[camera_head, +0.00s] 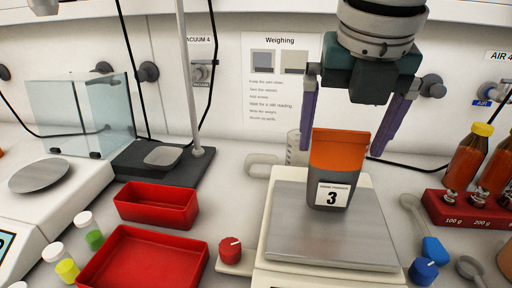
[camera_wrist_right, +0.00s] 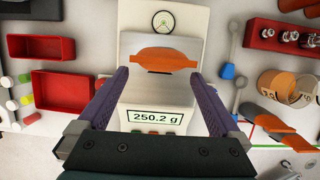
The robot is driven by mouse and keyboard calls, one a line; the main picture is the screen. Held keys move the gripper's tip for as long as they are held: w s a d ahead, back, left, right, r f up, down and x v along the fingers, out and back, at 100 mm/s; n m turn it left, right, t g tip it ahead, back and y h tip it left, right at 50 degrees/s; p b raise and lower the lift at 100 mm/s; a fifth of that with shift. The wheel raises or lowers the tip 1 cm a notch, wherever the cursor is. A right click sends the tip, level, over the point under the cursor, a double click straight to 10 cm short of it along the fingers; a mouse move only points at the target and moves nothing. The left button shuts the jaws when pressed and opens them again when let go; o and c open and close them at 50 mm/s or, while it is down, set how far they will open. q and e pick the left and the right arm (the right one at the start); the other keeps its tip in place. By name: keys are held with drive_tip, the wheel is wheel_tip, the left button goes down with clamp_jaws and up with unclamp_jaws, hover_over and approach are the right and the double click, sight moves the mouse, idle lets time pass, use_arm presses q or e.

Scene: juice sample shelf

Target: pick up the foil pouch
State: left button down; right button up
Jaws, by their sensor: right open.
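The foil pouch (camera_head: 337,150), orange above and grey below with a label reading 3, stands upright on the steel pan of the balance (camera_head: 330,238). In the right wrist view the pouch (camera_wrist_right: 162,60) shows from above as an orange shape across the pan. My right gripper (camera_head: 341,148) is open, its purple fingers on either side of the pouch's upper part with a gap on each side. My left gripper is not in view.
The balance display (camera_wrist_right: 157,116) reads 250.2 g. Red trays (camera_head: 157,205) and capped vials (camera_head: 90,230) are at left.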

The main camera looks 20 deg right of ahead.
sight(333, 175)
drive_tip(key=x, duration=0.9)
drive_tip(key=shift+s+d+b, duration=0.1)
drive_tip(key=shift+b, duration=0.3)
drive_tip(key=shift+r, duration=0.1)
drive_tip(key=c, duration=1.5)
drive_tip(key=shift+r, duration=0.1)
